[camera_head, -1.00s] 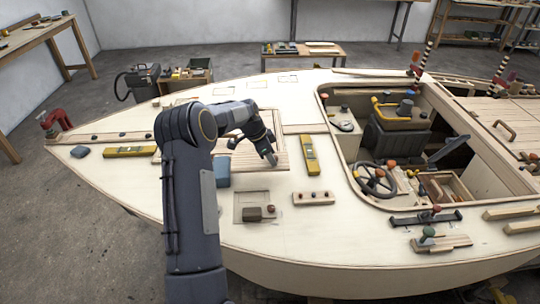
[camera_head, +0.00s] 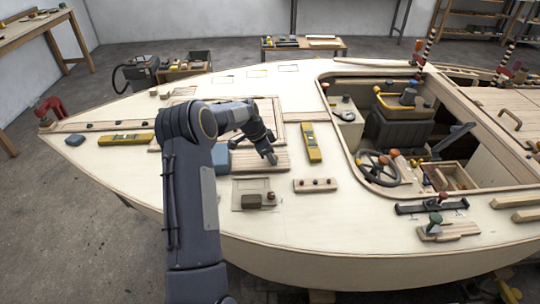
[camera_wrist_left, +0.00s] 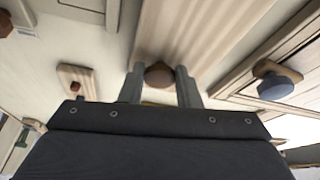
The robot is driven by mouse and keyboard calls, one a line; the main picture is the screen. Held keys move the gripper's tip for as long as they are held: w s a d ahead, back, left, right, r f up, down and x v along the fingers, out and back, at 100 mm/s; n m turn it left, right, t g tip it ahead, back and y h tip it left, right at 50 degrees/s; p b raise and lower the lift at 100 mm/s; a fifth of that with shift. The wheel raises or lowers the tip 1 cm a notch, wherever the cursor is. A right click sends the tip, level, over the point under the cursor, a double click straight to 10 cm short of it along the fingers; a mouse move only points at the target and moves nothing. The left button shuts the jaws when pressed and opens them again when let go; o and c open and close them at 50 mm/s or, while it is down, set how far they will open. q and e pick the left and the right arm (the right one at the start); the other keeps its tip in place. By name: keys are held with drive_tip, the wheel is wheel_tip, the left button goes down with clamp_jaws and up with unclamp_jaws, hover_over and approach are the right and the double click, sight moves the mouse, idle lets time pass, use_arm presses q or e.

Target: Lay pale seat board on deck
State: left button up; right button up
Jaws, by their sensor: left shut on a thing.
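The pale seat board (camera_head: 243,162) is a slatted plank with wood grain, in the middle of the pale deck (camera_head: 330,228). It overlaps the near side of a framed hatch (camera_head: 292,128). My left gripper (camera_head: 271,159) is over the board's right part. In the wrist view, the fingers of my left gripper (camera_wrist_left: 159,82) are shut on a brown round knob (camera_wrist_left: 159,75) on the board (camera_wrist_left: 205,35). I cannot tell whether the board touches the deck or is slightly above it. My right gripper is not in view.
A yellow level (camera_head: 312,142) lies right of the board. A blue block (camera_head: 220,158) is close to its left end. A small recessed tray (camera_head: 241,197) and a strip with dark knobs (camera_head: 315,185) lie nearer. The cockpit opening (camera_head: 352,150) is further right. The near deck is clear.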

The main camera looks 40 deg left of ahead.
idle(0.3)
use_arm(q)
drive_tip(key=o, duration=1.2)
drive_tip(key=shift+f, duration=0.1)
drive_tip(key=shift+c, duration=0.2)
drive_tip(key=v, duration=0.8)
drive_tip(key=shift+b, duration=0.45)
drive_tip(key=shift+f, duration=0.1)
